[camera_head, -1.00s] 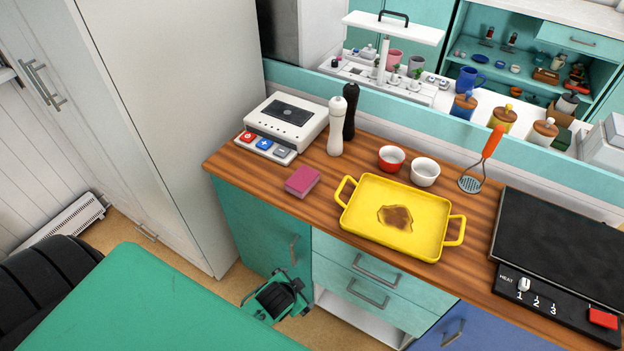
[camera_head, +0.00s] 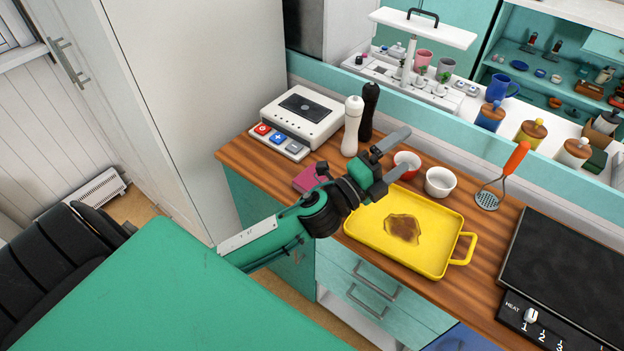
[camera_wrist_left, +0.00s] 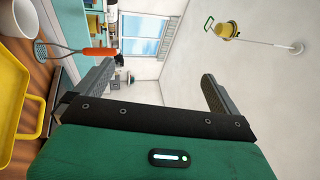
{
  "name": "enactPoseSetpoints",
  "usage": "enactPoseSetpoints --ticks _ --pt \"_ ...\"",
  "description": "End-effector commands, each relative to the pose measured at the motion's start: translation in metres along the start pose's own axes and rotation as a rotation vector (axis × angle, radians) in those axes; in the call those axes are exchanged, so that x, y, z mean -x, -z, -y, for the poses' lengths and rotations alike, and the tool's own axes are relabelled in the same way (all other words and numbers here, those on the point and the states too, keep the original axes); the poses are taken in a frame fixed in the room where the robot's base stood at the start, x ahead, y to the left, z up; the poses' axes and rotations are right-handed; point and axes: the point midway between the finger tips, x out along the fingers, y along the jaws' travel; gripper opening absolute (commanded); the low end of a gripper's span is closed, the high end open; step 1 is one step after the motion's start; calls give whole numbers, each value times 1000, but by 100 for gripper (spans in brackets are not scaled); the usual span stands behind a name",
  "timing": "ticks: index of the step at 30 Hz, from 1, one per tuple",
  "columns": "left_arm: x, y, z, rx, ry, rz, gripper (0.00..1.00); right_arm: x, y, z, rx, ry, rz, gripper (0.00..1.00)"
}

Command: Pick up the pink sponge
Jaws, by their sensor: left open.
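The pink sponge (camera_head: 306,179) lies on the wooden counter in front of the white device, partly hidden behind my left arm in the head view. My left gripper (camera_head: 398,154) is open and empty, above the counter near the far left part of the yellow tray. Its fingers point up and to the right, away from the sponge. In the left wrist view the open fingers (camera_wrist_left: 158,90) have only the room's ceiling and window between them, and the sponge does not show. My right gripper is not in view.
The yellow tray (camera_head: 435,262), red bowl (camera_head: 407,163), white bowl (camera_head: 440,182) and masher (camera_head: 515,160) stand to the right. The white mill (camera_head: 352,127), black mill (camera_head: 368,112) and white device (camera_head: 300,115) stand behind the sponge. A black hob (camera_head: 570,265) fills the right end.

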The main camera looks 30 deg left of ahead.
Motion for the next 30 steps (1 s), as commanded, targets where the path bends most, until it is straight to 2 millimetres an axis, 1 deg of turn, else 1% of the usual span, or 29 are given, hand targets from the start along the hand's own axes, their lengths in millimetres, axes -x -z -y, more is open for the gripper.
enactPoseSetpoints --ticks 1,3,5,7,10,12,14,15,17,18,20,21,23,24,26,27,30 --pt "-10 12 9 -116 49 -97 100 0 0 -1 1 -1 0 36" --pt "-19 31 17 -275 112 -234 100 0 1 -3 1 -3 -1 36" --pt "-22 46 19 -414 159 -353 100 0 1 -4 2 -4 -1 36" --pt "-24 62 15 -575 206 -493 100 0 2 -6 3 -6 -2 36" --pt "-20 76 2 -801 258 -697 100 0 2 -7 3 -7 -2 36" --pt "-15 79 -12 -958 281 -843 100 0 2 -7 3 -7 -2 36" --pt "-9 76 -27 -1086 289 -971 100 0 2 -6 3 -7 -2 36" --pt "-4 71 -37 -1169 290 -1057 100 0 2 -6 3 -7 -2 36" --pt "3 59 -53 -1289 282 -1190 100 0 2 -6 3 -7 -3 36" --pt "7 46 -63 -1365 268 -1279 100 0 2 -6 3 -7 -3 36" --pt "15 25 -77 -1471 240 -1417 100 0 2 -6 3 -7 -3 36" --pt "21 7 -85 -1534 213 -1510 100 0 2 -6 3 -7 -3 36" --pt "29 -23 -95 -1620 160 -1651 100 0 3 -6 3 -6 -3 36" --pt "35 -46 -99 -1670 116 -1746 100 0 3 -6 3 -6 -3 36" --pt "43 -80 -101 -1726 42 -1882 100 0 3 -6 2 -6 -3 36" --pt "49 -102 -100 -1753 -11 -1966 100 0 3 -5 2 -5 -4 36" --pt "62 -151 -94 -1783 -140 -2145 100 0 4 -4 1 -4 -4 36"
